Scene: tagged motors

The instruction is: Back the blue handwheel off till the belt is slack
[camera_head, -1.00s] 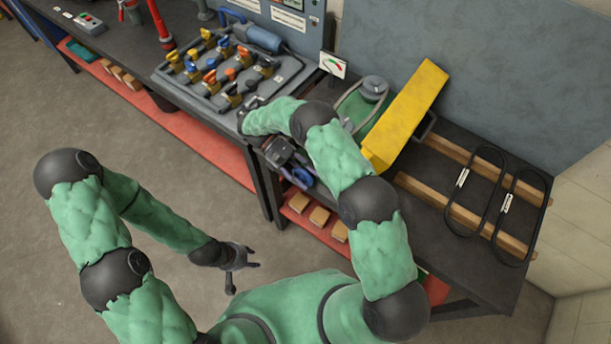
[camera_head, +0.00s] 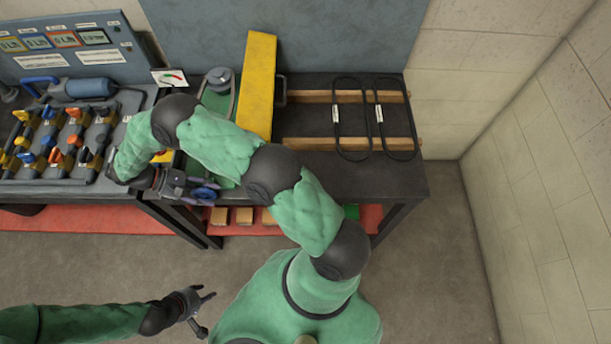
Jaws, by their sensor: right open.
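The blue handwheel (camera_head: 205,193) sticks out at the bench's front edge, below the green belt unit (camera_head: 218,103). A belt (camera_head: 234,104) runs by a grey pulley (camera_head: 217,76) on that unit; my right arm and the yellow guard hide part of it, so I cannot tell its tension. A small gauge (camera_head: 170,77) with a red and green scale stands behind. My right gripper (camera_head: 182,186) is open just left of the handwheel; I cannot tell whether they touch. My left gripper (camera_head: 205,312) is open and empty over the floor.
A tall yellow guard (camera_head: 258,85) stands right of the pulley. Two spare belts (camera_head: 350,118) lie on wooden rails at the bench's right. A rack of tagged valves or motors (camera_head: 60,140) fills the left. Wooden blocks (camera_head: 244,216) sit on the red lower shelf.

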